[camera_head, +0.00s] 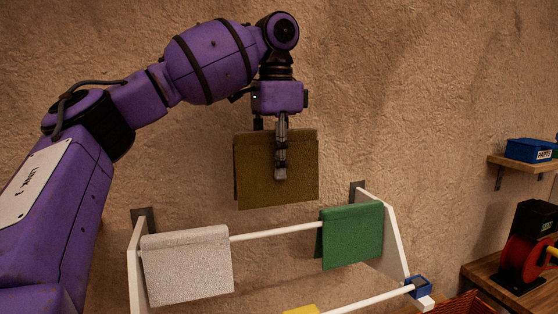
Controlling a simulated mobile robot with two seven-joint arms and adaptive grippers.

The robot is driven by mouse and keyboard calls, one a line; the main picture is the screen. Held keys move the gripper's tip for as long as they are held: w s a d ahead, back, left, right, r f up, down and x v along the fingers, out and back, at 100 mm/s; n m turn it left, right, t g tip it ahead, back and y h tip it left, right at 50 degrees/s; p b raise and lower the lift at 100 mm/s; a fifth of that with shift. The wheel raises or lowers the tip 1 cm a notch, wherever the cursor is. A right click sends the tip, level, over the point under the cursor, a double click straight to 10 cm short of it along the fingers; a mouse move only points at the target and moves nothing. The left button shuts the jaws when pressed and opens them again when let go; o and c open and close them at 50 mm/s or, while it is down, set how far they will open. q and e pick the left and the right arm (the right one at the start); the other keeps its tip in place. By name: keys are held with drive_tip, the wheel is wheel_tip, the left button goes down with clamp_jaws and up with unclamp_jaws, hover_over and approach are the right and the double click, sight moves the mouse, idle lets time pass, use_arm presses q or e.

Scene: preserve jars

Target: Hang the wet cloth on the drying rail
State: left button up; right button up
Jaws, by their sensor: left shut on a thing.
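My left gripper (281,172) is shut on a brown-olive cloth (302,170), which hangs folded from it in the air. The cloth is above the upper white bar of the drying rail (290,233), with a gap between its lower edge and the bar. A white cloth (187,266) hangs over the bar on the left. A green cloth (352,237) hangs over it on the right. The bare stretch of bar between them is below the held cloth. My right gripper is not in view.
A lower white bar (372,300) runs in front, with part of a yellow thing (301,310) at the bottom edge. A blue box (418,287) is by the rail's right end. At right are a shelf with a blue bin (529,150) and a red and black device (527,255).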

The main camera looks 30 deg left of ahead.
sight(277, 203)
use_arm(q)
drive_tip(key=shift+f, duration=2.85)
drive_tip(key=shift+f, duration=1.35)
drive_tip(key=shift+f, duration=0.2)
drive_tip(key=shift+f, duration=0.15)
drive_tip(key=shift+f, duration=0.15)
drive_tip(key=shift+f, duration=2.1)
idle(1.2)
